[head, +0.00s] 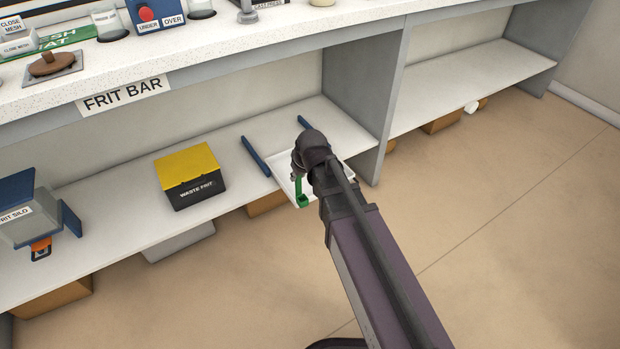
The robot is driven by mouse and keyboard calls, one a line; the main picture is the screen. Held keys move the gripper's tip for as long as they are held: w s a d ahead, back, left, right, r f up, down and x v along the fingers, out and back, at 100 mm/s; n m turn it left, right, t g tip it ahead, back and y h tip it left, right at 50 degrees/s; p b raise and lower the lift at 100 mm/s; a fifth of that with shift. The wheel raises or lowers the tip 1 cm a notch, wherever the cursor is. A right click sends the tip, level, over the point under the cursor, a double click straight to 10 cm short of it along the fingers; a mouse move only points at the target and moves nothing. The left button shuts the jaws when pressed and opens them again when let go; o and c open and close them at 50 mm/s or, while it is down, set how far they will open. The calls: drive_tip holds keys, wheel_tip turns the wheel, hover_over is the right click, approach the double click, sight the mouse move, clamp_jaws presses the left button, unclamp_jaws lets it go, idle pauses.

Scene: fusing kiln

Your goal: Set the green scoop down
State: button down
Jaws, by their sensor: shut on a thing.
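The green scoop (302,194) shows as a short upright green piece just below the end of my arm. My gripper (297,174) is shut on it, though my wrist hides most of the jaws. The scoop is over the front part of a white tray (285,179) on the lower shelf, between two blue rails. I cannot tell whether the scoop touches the tray. My arm covers the tray's middle and part of its right side.
A yellow-lidded black waste frit box (190,178) stands left of the left blue rail (256,157). A grey upright panel (365,95) rises close on the right. The frit bar counter (200,60) overhangs the shelf. A frit silo (25,210) is at far left.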

sight(300, 183)
drive_tip(key=shift+f+b, duration=1.5)
drive_tip(key=shift+f, duration=0.65)
drive_tip(key=w+f+b, duration=0.1)
drive_tip(key=w, duration=1.5)
drive_tip(key=shift+a+f, duration=0.15)
drive_tip(key=shift+f, duration=0.05)
drive_tip(key=shift+f+b, duration=0.15)
drive_tip(key=shift+b, duration=0.2)
drive_tip(key=shift+f+b, duration=1.65)
drive_tip(key=shift+f, duration=0.1)
drive_tip(key=c, duration=0.5)
unclamp_jaws()
drive_tip(key=shift+c, duration=0.2)
drive_tip(key=shift+r, duration=0.2)
drive_tip(key=p+v, duration=1.1)
drive_tip(key=v, duration=0.1)
